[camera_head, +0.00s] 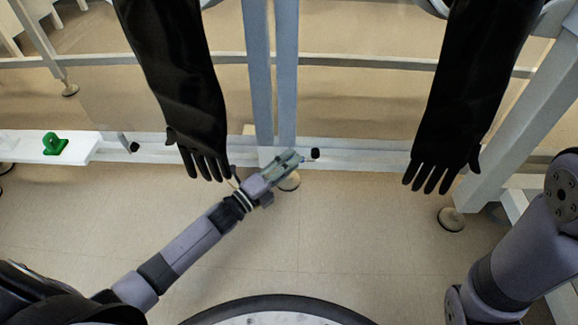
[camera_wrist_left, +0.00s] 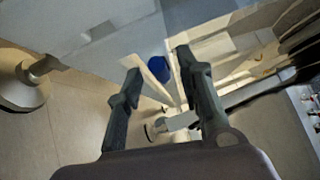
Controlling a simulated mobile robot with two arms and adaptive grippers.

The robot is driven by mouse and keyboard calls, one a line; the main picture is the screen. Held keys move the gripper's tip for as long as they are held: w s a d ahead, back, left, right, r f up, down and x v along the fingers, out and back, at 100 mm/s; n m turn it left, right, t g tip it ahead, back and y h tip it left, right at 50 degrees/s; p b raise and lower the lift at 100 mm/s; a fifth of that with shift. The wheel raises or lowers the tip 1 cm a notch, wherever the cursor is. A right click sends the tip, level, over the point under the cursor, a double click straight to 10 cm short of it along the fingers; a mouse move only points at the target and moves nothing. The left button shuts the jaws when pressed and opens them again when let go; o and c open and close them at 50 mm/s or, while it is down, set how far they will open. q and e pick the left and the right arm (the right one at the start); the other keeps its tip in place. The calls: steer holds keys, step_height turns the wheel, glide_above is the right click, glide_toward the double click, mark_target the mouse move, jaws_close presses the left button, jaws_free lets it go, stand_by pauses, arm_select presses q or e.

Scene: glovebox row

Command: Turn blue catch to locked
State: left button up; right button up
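The blue catch (camera_wrist_left: 159,68) shows in the left wrist view as a rounded blue piece beside a pale plate, between and beyond my fingertips. Its lower part is hidden and its turn position cannot be made out. My left gripper (camera_wrist_left: 158,64) is open, with its two dark fingers apart on either side of the catch; contact is not visible. In the head view my left gripper (camera_head: 290,162) reaches the white rail near the middle post and hides the catch there. My right gripper is out of view; only right arm links show at the right edge.
Two long black gloves (camera_head: 185,80) (camera_head: 470,90) hang down, the left one with fingertips close to my left wrist. A green catch (camera_head: 55,144) sits on a white plate at left. Black knobs (camera_head: 315,153) are on the rail. Round feet (camera_head: 451,219) stand on the floor.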

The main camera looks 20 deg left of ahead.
arm_select(q)
jaws_close()
stand_by(0.3)
stand_by(0.6)
